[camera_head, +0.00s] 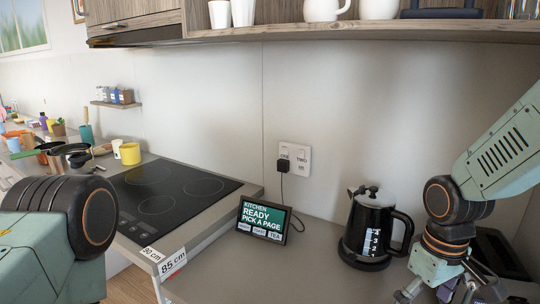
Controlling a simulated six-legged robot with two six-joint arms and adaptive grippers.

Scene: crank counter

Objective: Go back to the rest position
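My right arm comes in from the right and bends down beside the black kettle. My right gripper (440,292) is at the bottom edge, in front of and to the right of the kettle (368,232). Its fingertips are cut off by the frame, so I cannot tell whether it is open or shut. Nothing is seen held in it. My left arm shows at the lower left as a dark round joint and a green link. My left gripper is out of view.
A tablet reading "KITCHEN READY PICK A PAGE" (264,220) leans near the wall socket (295,158). A black cooktop (172,188) lies left of it, with a yellow mug (130,154) and pans behind. A shelf (350,32) with white cups runs above. The counter front (290,275) is clear.

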